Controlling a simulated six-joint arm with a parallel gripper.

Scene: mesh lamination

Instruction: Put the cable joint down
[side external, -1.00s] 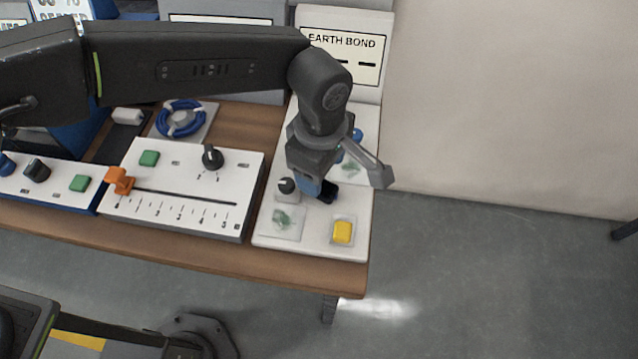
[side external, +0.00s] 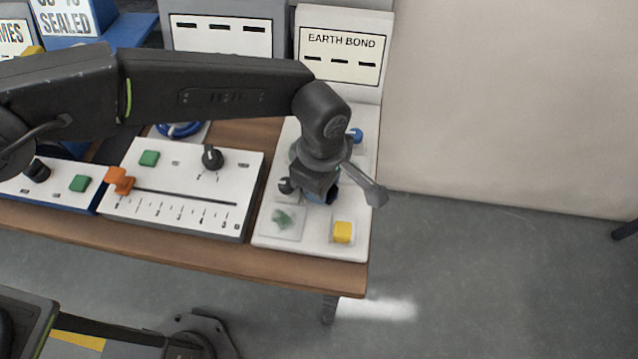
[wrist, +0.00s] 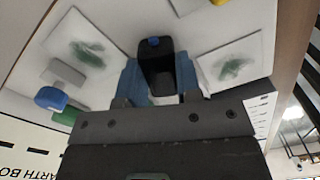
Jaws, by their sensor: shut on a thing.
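My gripper (wrist: 158,82) has blue fingers, and in the wrist view they are closed on the sides of a black piece with a small blue top, which I take as the cable joint (wrist: 155,58). In the side view my gripper (side external: 322,190) is low over the white earth bond panel (side external: 312,245), and the cable joint is mostly hidden by it. I cannot tell whether the joint touches the panel. Two pale squares with green mesh patches lie on either side in the wrist view, a left one (wrist: 88,54) and a right one (wrist: 232,68).
A yellow button (side external: 342,232) sits at the panel's front right. A black knob (side external: 285,186) is just left of my gripper, and a blue knob (side external: 355,135) is behind it. The slider console (side external: 185,185) stands to the left. The table edge is close at the right.

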